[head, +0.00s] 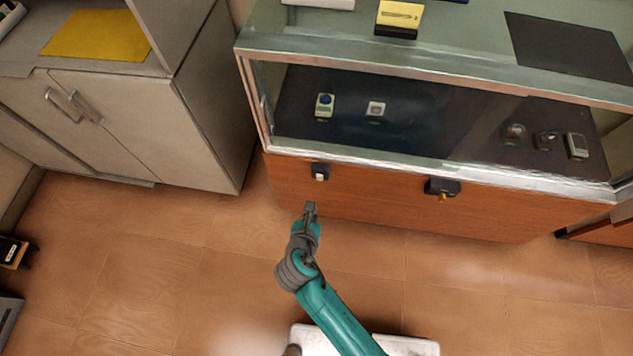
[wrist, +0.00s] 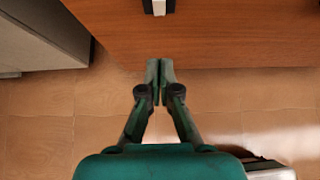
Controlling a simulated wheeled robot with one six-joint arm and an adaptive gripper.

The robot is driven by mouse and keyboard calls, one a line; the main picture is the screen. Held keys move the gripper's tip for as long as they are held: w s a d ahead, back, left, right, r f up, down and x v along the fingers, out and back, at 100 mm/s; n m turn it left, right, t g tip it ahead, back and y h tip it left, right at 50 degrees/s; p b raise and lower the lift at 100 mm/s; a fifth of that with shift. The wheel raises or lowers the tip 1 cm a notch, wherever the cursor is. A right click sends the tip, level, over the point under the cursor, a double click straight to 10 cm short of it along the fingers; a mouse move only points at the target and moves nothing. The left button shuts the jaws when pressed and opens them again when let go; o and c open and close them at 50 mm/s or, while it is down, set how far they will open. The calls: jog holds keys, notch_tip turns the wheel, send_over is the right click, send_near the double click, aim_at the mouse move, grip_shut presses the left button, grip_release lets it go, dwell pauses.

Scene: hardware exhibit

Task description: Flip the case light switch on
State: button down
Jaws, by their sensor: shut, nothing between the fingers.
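The case light switch (head: 320,172) is a small dark box with a white rocker on the wooden front panel below the glass case, at its left side. It also shows at the top edge of the wrist view (wrist: 158,6), partly cut off. My gripper (head: 310,205) is shut and empty, in front of the panel and below the switch in the head view. In the wrist view its fingertips (wrist: 159,63) are together, with a clear gap in the picture between them and the switch. I cannot tell whether the rocker is up or down.
A dark box with a brass-coloured knob or key (head: 442,188) is on the same panel to the right. The glass display case (head: 430,75) holds several small items. A grey cabinet (head: 140,115) stands at the left. The floor (head: 170,240) in front is clear.

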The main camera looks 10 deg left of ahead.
dwell(0.3)
send_near(319, 178)
jog(key=x, duration=0.4)
jog(key=f+x, duration=0.1)
jog(key=x, duration=0.1)
jog(key=shift+s, duration=0.35)
jog(key=shift+w, duration=0.45)
jog(key=shift+w+r, duration=0.15)
jog(key=shift+w, duration=0.2)
jog(key=shift+r, duration=0.1)
jog(key=shift+r, duration=0.65)
